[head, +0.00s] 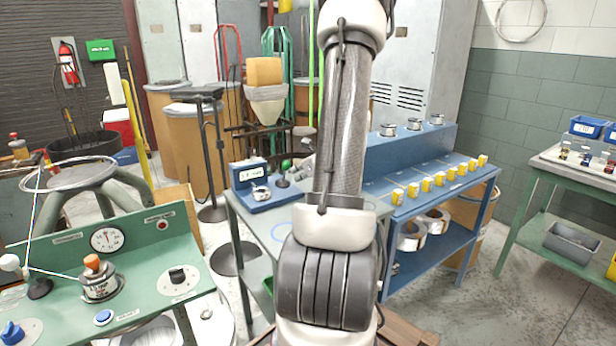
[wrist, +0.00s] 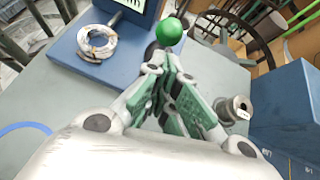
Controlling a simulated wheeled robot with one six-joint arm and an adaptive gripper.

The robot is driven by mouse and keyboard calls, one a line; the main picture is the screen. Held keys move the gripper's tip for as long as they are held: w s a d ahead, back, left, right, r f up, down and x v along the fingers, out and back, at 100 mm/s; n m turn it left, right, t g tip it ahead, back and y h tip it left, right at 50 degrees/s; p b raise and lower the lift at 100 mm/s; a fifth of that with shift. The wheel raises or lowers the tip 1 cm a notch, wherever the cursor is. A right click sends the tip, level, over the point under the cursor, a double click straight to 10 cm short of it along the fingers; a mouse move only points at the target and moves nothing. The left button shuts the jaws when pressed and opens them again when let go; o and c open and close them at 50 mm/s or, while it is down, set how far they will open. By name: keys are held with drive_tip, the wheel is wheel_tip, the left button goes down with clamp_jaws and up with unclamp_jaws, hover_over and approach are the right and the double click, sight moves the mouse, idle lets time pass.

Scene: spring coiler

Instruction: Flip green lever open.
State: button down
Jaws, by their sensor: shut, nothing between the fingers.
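The green lever's round knob (wrist: 170,31) is at the top middle of the wrist view, at the edge of the blue device. It also shows as a small green ball in the head view (head: 286,164), just left of my arm. My gripper (wrist: 166,62) is shut and empty, with its green-padded fingers pointing at the knob. The fingertips are just short of the knob in the picture; I cannot tell whether they touch it. The lever's shaft is mostly hidden by the fingers. In the head view my arm hides most of the gripper.
The blue device (head: 250,175) with a display stands on the grey table (wrist: 40,95). A metal ring coil (wrist: 97,43) lies on its base, left of the knob. A spool (wrist: 232,108) stands right of my fingers. A blue cabinet (wrist: 290,115) bounds the right side.

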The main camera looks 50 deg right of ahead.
drive_tip(key=shift+w+r, duration=0.1)
drive_tip(key=shift+w, duration=0.3)
drive_tip(key=shift+w+d+r, duration=0.1)
drive_tip(key=shift+w+r, duration=0.4)
idle(0.3)
drive_tip(key=shift+w+d+r, duration=0.15)
drive_tip(key=shift+w+r, duration=0.25)
drive_tip(key=shift+w, duration=0.05)
drive_tip(key=w+d+r, duration=0.1)
drive_tip(key=w+r, duration=0.1)
drive_tip(key=w, duration=0.3)
drive_tip(key=shift+w+d, duration=0.2)
drive_tip(key=shift+w, duration=0.35)
idle(0.4)
